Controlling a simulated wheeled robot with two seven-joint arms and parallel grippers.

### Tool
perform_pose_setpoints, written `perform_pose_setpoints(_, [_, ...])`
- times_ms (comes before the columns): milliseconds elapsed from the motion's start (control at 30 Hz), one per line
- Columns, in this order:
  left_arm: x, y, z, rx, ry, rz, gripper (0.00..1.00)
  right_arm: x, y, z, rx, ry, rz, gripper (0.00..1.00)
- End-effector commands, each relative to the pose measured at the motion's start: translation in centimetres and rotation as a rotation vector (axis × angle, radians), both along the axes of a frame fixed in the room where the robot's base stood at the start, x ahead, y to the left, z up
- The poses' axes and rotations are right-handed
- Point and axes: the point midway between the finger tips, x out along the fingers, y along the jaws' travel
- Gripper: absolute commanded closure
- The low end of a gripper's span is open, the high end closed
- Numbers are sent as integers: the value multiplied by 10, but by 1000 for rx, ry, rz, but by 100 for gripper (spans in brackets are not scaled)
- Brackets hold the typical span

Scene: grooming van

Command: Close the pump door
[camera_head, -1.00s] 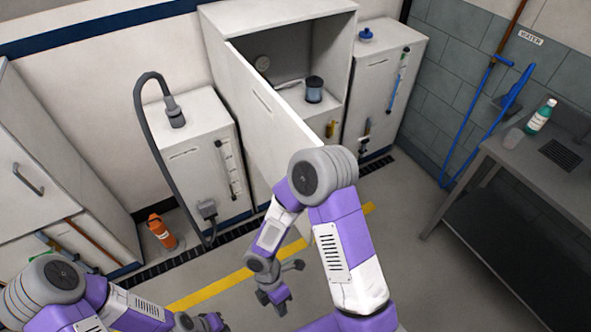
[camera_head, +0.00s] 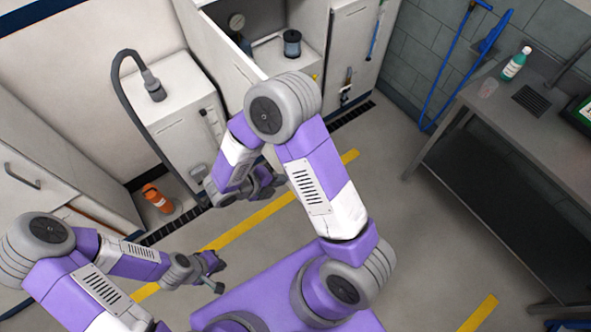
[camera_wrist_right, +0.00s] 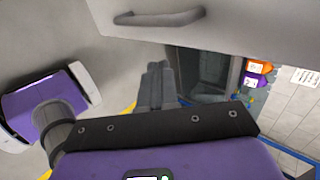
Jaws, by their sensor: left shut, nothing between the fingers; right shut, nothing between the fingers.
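The pump door (camera_head: 215,45) is the pale panel hinged on the middle cabinet. It stands swung open into the room, and its lower part is hidden behind my right arm. Inside the cabinet are a round gauge (camera_head: 237,22) and a dark-lidded canister (camera_head: 292,42). My right gripper (camera_head: 265,190) is low in front of the cabinets, shut and empty. In the right wrist view its fingers (camera_wrist_right: 157,82) point towards a pale panel with a grey handle (camera_wrist_right: 160,17); I cannot tell whether they touch. My left gripper (camera_head: 215,274) is shut and empty above the floor, nearer to me.
A white unit (camera_head: 180,115) with a grey hose (camera_head: 120,80) stands left of the open door. An orange bottle (camera_head: 158,198) is on the floor beside it. A grey table (camera_head: 490,115) is at the right. The floor at centre right is clear.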

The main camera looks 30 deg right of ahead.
Motion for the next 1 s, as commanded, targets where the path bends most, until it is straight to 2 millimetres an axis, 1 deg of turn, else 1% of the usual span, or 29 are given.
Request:
perform_pose_setpoints(33, [0, 0, 0, 0, 0, 0, 100, -1, -9, -8, -1, 4, -4, 100])
perform_pose_setpoints(133, [0, 0, 1, 0, 0, 0, 100, 1, -24, -22, 0, 4, -4, 100])
perform_pose_setpoints(300, [0, 0, 7, 0, -1, 0, 100, 4, -49, -20, 2, 0, -4, 100])
perform_pose_setpoints(400, [0, 0, 9, 0, -1, 0, 100, 4, -58, -21, 1, 0, -4, 100])
perform_pose_setpoints(533, [0, 0, 9, 0, -1, 0, 100, 5, -63, -21, 1, -1, -2, 100])
perform_pose_setpoints(867, [0, 0, 9, 0, -1, 0, 100, 5, -63, -21, 1, -1, -2, 100])
perform_pose_setpoints(1000, [0, 0, 9, 0, -1, 0, 100, 7, -68, -21, 1, 0, 4, 100])
